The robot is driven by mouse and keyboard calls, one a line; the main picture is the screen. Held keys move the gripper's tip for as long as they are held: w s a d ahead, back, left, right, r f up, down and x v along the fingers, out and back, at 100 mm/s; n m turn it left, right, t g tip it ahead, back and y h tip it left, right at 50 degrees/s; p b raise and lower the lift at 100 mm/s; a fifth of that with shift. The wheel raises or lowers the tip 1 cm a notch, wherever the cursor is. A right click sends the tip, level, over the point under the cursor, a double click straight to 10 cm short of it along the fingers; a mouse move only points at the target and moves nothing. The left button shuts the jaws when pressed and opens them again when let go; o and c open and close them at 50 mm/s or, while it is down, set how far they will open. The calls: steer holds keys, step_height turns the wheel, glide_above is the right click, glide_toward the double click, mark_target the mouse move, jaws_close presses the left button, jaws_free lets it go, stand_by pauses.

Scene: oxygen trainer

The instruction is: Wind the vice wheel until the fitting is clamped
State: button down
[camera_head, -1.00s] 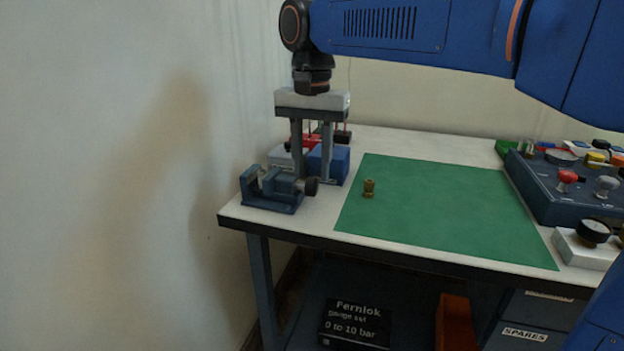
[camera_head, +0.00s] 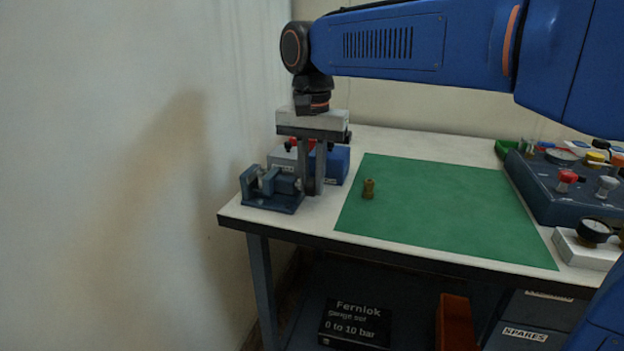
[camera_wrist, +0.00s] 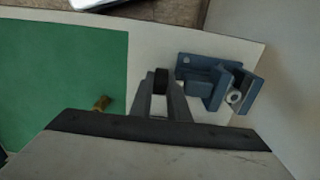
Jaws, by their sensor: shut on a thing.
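The blue vice (camera_head: 272,203) stands at the table's left end, and it also shows in the wrist view (camera_wrist: 200,86). A small pale, ring-like fitting (camera_wrist: 235,97) sits between its jaws; I cannot tell whether both jaws touch it. My gripper (camera_head: 312,190) points down at the vice's right side, with its fingers low over the table. In the wrist view my gripper (camera_wrist: 160,84) is shut on the dark vice wheel (camera_wrist: 161,78), which lies between the fingertips. In the head view the fingers hide the wheel.
A brass fitting (camera_head: 368,189) stands on the green mat (camera_head: 450,215), right of my gripper. Blue (camera_head: 339,163) and grey (camera_head: 281,157) boxes stand just behind the vice. A blue panel with knobs (camera_head: 550,198) is at the right. The wall is close on the left.

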steer(key=shift+w, duration=0.1)
steer(key=g, duration=0.2)
steer(key=g+y, duration=0.1)
steer(key=g, duration=0.1)
steer(key=shift+w+d+f+y, duration=0.1)
steer(key=shift+w+d+y, duration=0.05)
steer(key=shift+w+y, duration=0.2)
steer(key=g, duration=0.2)
steer(key=g+y, duration=0.1)
steer(key=g, duration=0.1)
steer(key=shift+w+d+f+g+y, duration=0.1)
steer(key=shift+w+f+g+y, duration=0.1)
steer(key=shift+g+y, duration=0.1)
steer(key=c, duration=1.7)
jaws_free()
steer(key=shift+d, duration=0.1)
